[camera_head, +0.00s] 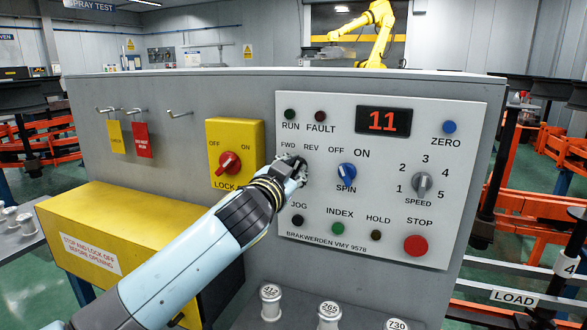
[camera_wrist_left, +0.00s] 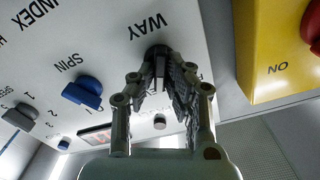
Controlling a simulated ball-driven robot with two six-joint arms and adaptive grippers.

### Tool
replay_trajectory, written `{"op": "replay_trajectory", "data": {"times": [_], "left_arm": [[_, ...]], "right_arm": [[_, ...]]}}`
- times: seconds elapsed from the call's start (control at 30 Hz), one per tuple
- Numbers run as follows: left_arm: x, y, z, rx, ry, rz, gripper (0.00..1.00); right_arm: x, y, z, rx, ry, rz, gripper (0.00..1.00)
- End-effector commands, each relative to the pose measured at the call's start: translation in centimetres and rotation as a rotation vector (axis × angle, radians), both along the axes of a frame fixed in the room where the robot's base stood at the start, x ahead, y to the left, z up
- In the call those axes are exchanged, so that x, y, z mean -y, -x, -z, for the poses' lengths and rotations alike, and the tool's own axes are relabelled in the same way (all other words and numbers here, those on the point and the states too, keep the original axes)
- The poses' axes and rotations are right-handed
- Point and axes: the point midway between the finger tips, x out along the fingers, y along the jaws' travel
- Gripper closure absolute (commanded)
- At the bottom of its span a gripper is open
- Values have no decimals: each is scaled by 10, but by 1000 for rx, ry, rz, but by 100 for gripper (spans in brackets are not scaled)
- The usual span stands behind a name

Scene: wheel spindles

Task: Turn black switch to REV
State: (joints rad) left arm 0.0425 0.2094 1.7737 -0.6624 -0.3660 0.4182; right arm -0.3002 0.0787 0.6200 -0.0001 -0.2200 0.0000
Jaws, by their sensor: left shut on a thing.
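The black switch (camera_wrist_left: 158,51) is on the light grey control panel (camera_head: 462,200), below the FWD and REV labels in the head view. My left gripper (camera_head: 298,172) reaches it from the lower left and covers most of it there. In the left wrist view my left gripper (camera_wrist_left: 163,68) has its two fingers closed in on either side of the switch, shut on it. Which label the switch points to is hidden by the fingers. My right gripper is not in view.
Right of the black switch is the blue SPIN knob (camera_head: 346,175). Left is the yellow lockout box (camera_head: 235,137) with a red knob (camera_head: 228,163). The red STOP button (camera_head: 416,245) and grey SPEED knob (camera_head: 422,185) sit farther right. A yellow box (camera_head: 115,225) juts out below left.

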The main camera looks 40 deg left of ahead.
Motion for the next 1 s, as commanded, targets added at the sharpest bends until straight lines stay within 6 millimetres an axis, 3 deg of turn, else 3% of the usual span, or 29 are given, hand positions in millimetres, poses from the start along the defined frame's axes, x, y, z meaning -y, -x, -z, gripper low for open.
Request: {"op": "replay_trajectory", "data": {"times": [0.53,0.57,0.7,1.0], "left_arm": [[0,0,-1,-3,-28,1,100],[0,0,-1,-3,-28,1,85],[0,0,-1,-3,-27,0,67],[1,2,0,-5,-25,0,65]], "right_arm": [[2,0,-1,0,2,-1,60],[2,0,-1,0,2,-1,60],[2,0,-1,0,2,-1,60],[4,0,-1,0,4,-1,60]]}}
